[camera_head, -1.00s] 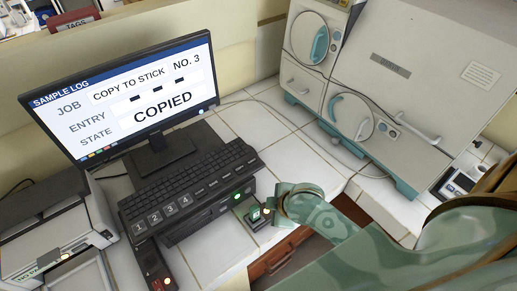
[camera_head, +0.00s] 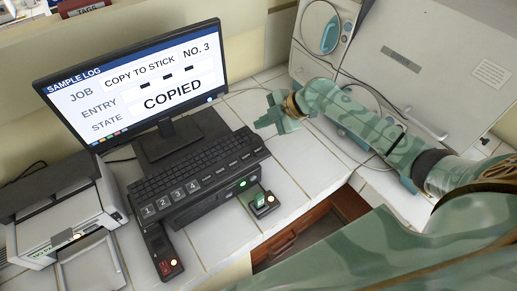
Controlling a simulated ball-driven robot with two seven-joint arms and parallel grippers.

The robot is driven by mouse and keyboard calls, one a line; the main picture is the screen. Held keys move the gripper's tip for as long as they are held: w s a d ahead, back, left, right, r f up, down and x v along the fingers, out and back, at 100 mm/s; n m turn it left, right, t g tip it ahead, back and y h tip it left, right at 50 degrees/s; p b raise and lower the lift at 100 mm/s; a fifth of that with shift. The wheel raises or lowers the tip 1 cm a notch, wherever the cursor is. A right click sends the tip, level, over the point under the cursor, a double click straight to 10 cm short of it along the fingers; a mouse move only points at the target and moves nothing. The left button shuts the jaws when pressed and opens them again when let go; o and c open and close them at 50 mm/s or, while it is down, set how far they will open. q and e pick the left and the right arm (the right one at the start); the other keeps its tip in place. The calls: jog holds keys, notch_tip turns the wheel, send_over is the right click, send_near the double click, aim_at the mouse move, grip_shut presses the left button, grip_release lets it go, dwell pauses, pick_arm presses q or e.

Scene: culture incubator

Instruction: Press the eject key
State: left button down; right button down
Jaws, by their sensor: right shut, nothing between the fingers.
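A black keyboard (camera_head: 196,170) lies before the monitor. Its front row has keys 1 to 4 and several labelled keys (camera_head: 222,170) to their right, too small to read, so I cannot tell which is eject. The monitor (camera_head: 145,95) reads "COPY TO STICK NO. 3" and "COPIED". My right gripper (camera_head: 268,121) is shut and empty, above the counter beyond the keyboard's right end, apart from the keys. My left gripper is out of view.
A black unit with a green light (camera_head: 243,183) sits below the keyboard. A small black box with a red display (camera_head: 168,266) is at front left, beside a printer (camera_head: 62,210). A large incubator (camera_head: 420,60) stands behind my right arm. White tiles (camera_head: 305,165) are clear right of the keyboard.

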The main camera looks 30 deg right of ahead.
jog(key=shift+f, duration=0.1)
jog(key=b, duration=0.7)
send_over(262, 150)
notch_tip(262, 150, down, 8)
jog(key=shift+r, duration=0.15)
jog(key=shift+f, duration=0.5)
jog(key=shift+f+b, duration=0.1)
jog(key=shift+b, duration=0.2)
dwell(0.8)
jog(key=shift+f, duration=0.3)
jog(key=shift+f+b, duration=0.35)
jog(key=shift+b, duration=0.15)
dwell(0.4)
dwell(0.3)
jog(key=shift+r+p, duration=0.7)
jog(key=shift+r, duration=0.1)
